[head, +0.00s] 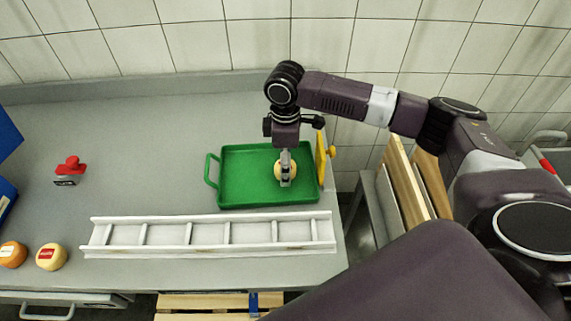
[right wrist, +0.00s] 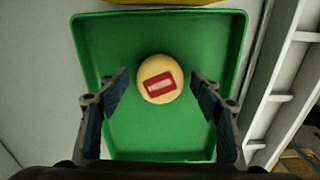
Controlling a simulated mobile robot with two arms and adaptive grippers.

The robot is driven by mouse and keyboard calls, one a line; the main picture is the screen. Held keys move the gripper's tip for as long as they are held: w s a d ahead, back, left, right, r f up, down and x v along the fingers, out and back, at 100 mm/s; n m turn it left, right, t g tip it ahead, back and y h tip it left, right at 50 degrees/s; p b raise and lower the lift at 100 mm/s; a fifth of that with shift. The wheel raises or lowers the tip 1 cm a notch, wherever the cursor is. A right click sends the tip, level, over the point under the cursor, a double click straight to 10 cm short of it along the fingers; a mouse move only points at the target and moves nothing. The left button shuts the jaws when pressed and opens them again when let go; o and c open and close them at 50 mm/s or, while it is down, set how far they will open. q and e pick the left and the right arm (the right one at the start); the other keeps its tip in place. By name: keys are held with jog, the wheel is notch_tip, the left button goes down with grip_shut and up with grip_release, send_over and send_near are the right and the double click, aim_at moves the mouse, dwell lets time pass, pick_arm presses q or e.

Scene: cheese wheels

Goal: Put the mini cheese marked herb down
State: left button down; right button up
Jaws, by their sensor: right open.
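A pale yellow mini cheese (right wrist: 160,79) with a red-edged label lies in the green tray (right wrist: 110,130); the label's writing is too small to read. In the head view this cheese (head: 279,168) is partly hidden by my right gripper (head: 286,182), which is over the tray (head: 240,197). In the right wrist view my right gripper (right wrist: 161,92) is open, with its fingers apart on either side below the cheese and no visible contact. Two more mini cheeses, one yellow (head: 51,257) and one orange (head: 12,254), sit at the counter's front left. My left gripper is not in view.
A white divided rack (head: 210,234) lies in front of the tray. A red-handled stamp (head: 70,170) stands on the left of the grey counter (head: 130,150). A yellow object (head: 322,158) stands at the tray's right side. The counter's middle left is clear.

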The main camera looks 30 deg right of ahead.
notch_tip(320, 180, up, 12)
jog(key=b, duration=0.2)
dwell(0.5)
